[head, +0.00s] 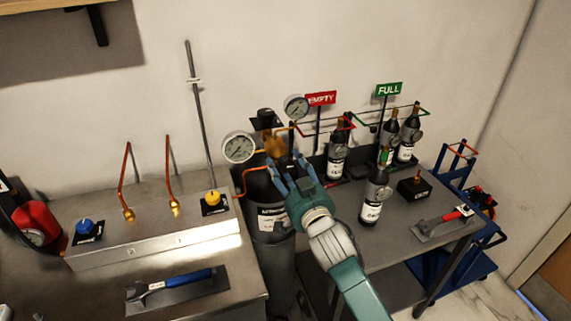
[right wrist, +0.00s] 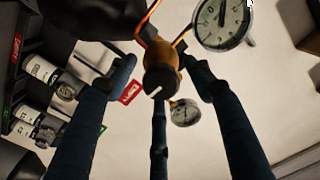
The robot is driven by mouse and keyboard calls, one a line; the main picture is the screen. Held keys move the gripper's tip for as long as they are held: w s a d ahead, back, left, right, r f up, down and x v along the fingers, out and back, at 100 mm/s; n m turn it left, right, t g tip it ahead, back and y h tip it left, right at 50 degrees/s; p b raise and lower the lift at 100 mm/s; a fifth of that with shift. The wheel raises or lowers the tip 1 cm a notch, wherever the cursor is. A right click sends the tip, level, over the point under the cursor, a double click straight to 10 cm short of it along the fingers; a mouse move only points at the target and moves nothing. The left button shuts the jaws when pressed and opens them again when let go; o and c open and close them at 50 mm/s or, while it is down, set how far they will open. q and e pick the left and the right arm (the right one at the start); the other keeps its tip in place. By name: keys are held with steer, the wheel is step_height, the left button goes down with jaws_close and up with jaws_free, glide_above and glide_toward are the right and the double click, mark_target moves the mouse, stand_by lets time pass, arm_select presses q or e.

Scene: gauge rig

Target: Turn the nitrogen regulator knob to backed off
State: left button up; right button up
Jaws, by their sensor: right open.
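The brass-coloured regulator (head: 274,145) sits on top of the tall dark gas cylinder (head: 273,240), between two white dial gauges (head: 238,147) and (head: 295,106). My right gripper (head: 284,170) is open just in front of the regulator, its blue fingers pointing up at it. My left gripper is not in view.
A steel bench (head: 190,295) with a blue knob (head: 85,227), a yellow knob (head: 213,198) and copper tubes stands left. A grey table (head: 330,215) on the right holds several small black bottles, near red EMPTY (head: 321,98) and green FULL (head: 389,89) signs.

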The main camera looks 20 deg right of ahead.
steer(key=shift+w, duration=0.25)
steer(key=c, duration=1.2)
steer(key=shift+f, duration=0.15)
